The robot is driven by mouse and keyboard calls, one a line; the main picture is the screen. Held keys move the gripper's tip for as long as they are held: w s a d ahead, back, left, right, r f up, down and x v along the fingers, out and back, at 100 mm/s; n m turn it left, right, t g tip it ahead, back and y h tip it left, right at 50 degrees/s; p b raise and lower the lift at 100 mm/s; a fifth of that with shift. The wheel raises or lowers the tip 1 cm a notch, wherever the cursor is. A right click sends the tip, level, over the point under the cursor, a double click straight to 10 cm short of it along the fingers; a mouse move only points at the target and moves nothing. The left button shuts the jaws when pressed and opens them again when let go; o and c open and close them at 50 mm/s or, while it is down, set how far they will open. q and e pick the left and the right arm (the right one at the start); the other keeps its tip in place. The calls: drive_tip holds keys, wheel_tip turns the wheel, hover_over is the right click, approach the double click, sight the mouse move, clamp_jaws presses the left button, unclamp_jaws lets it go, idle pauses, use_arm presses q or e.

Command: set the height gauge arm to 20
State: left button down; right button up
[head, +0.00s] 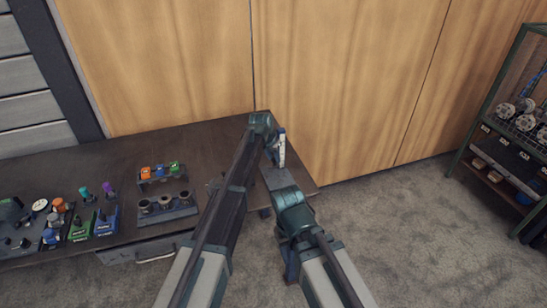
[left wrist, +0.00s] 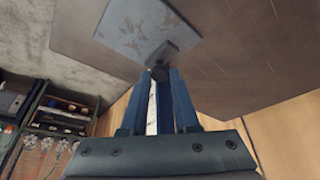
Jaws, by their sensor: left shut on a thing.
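The height gauge (head: 282,148) stands near the right end of the dark workbench, a pale upright scale with a blue top. Its grey base plate (head: 277,178) is partly covered by my right arm. My left gripper (head: 272,157) is at the gauge's left side, low on the scale. In the left wrist view its two blue fingers (left wrist: 159,78) are shut on a small dark part, which I take to be the gauge arm (left wrist: 159,72). The pale scale shows between the fingers and the base plate (left wrist: 135,28) beyond them. The scale reading is too small to tell.
The bench (head: 110,165) carries a rack with coloured parts (head: 160,172), a holder with dark round pieces (head: 167,207) and several coloured tools at the left. A green-framed shelf (head: 512,130) stands at the right. Open carpet (head: 400,235) lies between bench and shelf.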

use_arm(q)
drive_tip(key=shift+f, duration=0.45)
drive_tip(key=shift+r, duration=0.15)
use_arm(e)
drive_tip(key=shift+f, duration=0.35)
use_arm(q)
drive_tip(key=c, duration=0.7)
unclamp_jaws()
drive_tip(key=shift+o, duration=0.2)
drive_tip(key=shift+r, duration=0.15)
use_arm(e)
drive_tip(key=shift+r, duration=0.15)
use_arm(q)
drive_tip(key=p+v, duration=1.3)
drive_tip(key=shift+r, duration=0.2)
use_arm(e)
wheel_tip(320, 180, up, 12)
drive_tip(key=shift+r, duration=0.25)
use_arm(q)
drive_tip(key=shift+s+a, duration=0.1)
drive_tip(key=shift+s, duration=0.05)
